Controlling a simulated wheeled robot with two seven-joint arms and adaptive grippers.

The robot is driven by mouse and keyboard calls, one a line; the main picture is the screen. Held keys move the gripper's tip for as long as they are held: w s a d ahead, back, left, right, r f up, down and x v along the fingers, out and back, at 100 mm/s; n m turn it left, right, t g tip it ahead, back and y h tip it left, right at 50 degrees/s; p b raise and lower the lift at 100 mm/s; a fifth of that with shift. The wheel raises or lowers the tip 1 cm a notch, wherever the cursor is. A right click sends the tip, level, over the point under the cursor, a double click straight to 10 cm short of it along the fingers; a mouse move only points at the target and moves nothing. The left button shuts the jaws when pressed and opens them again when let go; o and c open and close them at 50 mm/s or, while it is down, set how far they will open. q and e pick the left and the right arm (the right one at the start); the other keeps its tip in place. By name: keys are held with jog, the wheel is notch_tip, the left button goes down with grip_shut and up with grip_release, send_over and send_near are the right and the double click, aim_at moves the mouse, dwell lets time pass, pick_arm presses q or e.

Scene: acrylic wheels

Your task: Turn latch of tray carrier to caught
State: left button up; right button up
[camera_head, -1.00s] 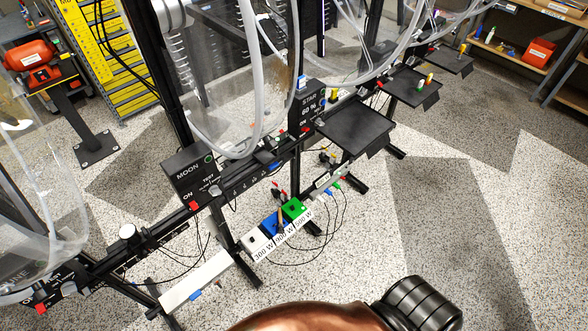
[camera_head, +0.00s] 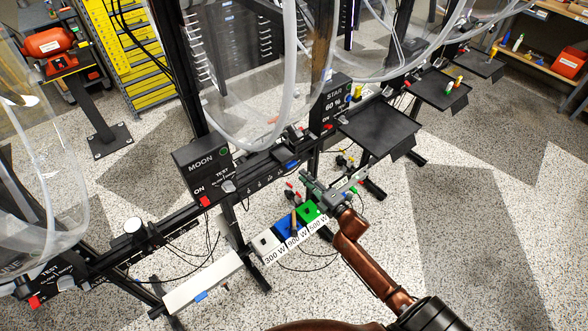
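A flat black tray (camera_head: 378,128) stands out from the black frame, right of the STAR box (camera_head: 334,100). Its carrier lies underneath and is mostly hidden. I cannot make out a latch on it or how it is turned. My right gripper (camera_head: 318,188) is grey, at the end of a copper arm that reaches up from the lower right. It is below and left of the tray, over the right end of the row of coloured boxes. I cannot tell whether it touches anything or how far its fingers are apart. My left gripper is out of view.
White, blue and green (camera_head: 310,211) boxes with watt labels sit low on the frame, with loose cables around them. The MOON box (camera_head: 203,164) and clear acrylic wheels (camera_head: 250,110) stand left. More small black trays (camera_head: 438,88) stand farther back. The speckled floor at right is clear.

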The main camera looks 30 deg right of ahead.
aim_at(290, 163)
jog(key=w+b, duration=0.1)
jog(key=w, duration=0.5)
jog(key=shift+w+a, duration=0.25)
jog(key=shift+w, duration=0.05)
jog(key=shift+f, duration=0.1)
jog(key=shift+c, duration=0.4)
grip_shut()
